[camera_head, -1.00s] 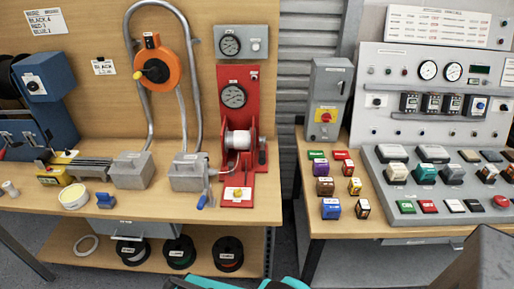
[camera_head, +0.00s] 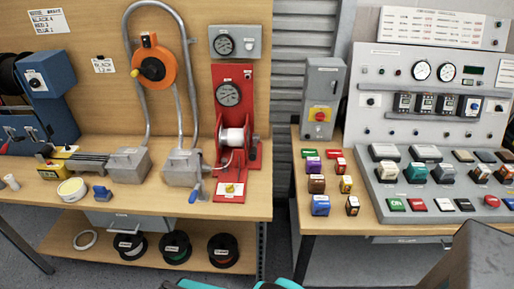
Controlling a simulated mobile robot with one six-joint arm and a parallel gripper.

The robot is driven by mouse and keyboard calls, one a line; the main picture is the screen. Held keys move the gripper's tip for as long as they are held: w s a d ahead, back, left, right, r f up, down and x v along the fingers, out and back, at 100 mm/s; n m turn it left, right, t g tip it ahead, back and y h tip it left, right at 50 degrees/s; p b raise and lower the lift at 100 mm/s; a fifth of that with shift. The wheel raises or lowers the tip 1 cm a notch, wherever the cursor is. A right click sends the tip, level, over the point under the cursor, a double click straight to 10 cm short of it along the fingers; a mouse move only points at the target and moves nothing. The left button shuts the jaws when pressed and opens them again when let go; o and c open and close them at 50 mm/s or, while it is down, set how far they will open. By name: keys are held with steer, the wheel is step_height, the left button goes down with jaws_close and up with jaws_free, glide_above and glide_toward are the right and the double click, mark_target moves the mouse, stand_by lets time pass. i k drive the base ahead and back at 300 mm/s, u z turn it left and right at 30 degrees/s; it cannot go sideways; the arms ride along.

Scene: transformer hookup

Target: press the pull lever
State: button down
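A small lever with a blue grip (camera_head: 194,193) hangs at the front right of a grey block (camera_head: 181,170) on the left bench, beside the red spool stand (camera_head: 230,150). It is the likeliest pull lever, but no readable label confirms this. The grip points down and a little left, near the bench's front edge. Nothing of mine touches it. My gripper's fingers do not show; only teal parts, probably of my arm, show at the bottom edge.
Bent grey conduit and an orange reel (camera_head: 154,62) stand behind the lever. A gap separates this bench from the right bench, which carries a control panel (camera_head: 365,120) and several small coloured blocks.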

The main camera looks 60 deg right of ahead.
mark_target(254, 147)
steer(key=k, duration=1)
steer(key=z, duration=0.05)
